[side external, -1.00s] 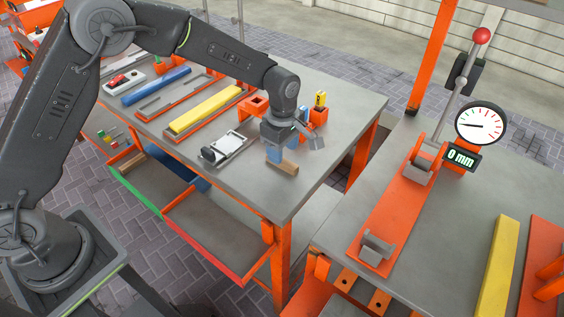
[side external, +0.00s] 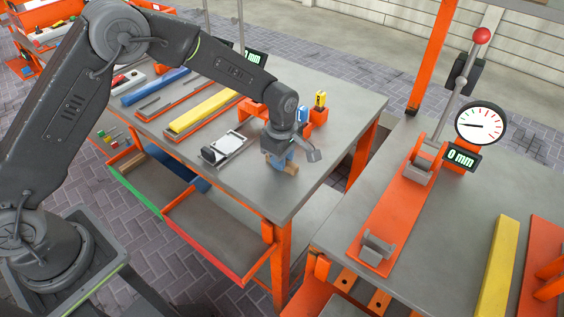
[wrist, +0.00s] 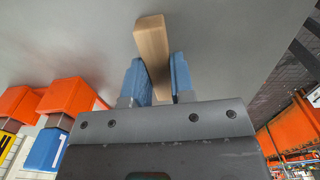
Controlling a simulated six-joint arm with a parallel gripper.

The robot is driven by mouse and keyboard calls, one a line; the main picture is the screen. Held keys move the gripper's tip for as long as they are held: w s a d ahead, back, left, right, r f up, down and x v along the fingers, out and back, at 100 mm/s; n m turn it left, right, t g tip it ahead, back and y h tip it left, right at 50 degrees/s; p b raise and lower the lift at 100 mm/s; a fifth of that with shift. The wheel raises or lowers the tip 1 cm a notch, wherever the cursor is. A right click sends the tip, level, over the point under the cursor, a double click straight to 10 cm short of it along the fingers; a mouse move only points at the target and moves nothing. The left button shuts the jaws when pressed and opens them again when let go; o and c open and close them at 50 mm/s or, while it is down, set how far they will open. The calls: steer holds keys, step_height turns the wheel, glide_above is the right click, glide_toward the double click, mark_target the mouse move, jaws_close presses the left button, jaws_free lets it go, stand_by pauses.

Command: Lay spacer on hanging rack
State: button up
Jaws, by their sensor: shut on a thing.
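The spacer appears to be a short tan wooden block (side external: 291,168) at the near right part of the grey worktable. My gripper (side external: 279,161) is over it, with blue fingers shut on it. In the wrist view the block (wrist: 152,45) sits between the two blue fingers of my gripper (wrist: 156,78) and sticks out past their tips. I cannot tell whether the block touches the tabletop. The hanging rack seems to be the open frame (side external: 205,248) slung below the table's front edge, with green and red front rails. Its left part holds a wooden piece and a blue piece.
On the table (side external: 345,110) lie a yellow bar (side external: 203,110), a blue bar (side external: 156,86) and a black-and-white tool (side external: 223,148). Orange holders (side external: 319,114) stand just behind my gripper. A second bench at right carries a dial press (side external: 400,205).

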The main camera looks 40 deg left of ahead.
jaws_close()
